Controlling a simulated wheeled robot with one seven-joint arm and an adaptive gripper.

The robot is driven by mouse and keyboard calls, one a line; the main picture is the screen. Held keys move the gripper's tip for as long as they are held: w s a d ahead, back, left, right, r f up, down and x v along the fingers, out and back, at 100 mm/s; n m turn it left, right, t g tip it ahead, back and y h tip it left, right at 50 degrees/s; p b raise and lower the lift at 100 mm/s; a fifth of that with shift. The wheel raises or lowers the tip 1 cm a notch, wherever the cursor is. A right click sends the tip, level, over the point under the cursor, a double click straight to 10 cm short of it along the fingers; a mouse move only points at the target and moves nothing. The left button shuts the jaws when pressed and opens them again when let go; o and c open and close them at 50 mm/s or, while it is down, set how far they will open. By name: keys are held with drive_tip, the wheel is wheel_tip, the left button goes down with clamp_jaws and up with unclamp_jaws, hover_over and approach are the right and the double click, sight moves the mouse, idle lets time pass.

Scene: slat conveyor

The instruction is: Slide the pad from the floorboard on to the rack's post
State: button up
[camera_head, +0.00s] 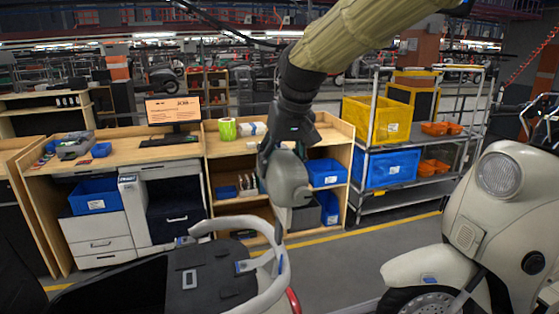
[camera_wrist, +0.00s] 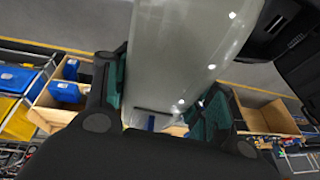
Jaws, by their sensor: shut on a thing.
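My gripper (camera_head: 272,150) is shut on a pale grey rounded pad (camera_head: 286,178) and holds it up over the near scooter. In the wrist view the pad (camera_wrist: 185,60) fills the middle between my green-faced fingers (camera_wrist: 158,105). A dark slot and a blue mark show at its lower end. The cream rack (camera_head: 240,221) loops around the back of the near scooter. The rack's upright post (camera_head: 280,245) is just below the pad; I cannot tell whether they touch. No floorboard can be clearly made out.
Another cream scooter (camera_head: 480,220) stands close on the right. Behind are a wooden workbench (camera_head: 150,150) and a metal trolley (camera_head: 400,190) with yellow and blue bins. Grey floor is free between.

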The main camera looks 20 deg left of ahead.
drive_tip(key=shift+s+a+f+b, duration=0.15)
drive_tip(key=shift+f+b, duration=0.35)
drive_tip(key=shift+f, duration=1.4)
drive_tip(key=shift+a+f+b, duration=0.15)
drive_tip(key=shift+f+b, duration=0.3)
drive_tip(key=shift+f, duration=1.45)
idle(0.5)
drive_tip(key=o, duration=1.6)
drive_tip(key=shift+c, duration=0.2)
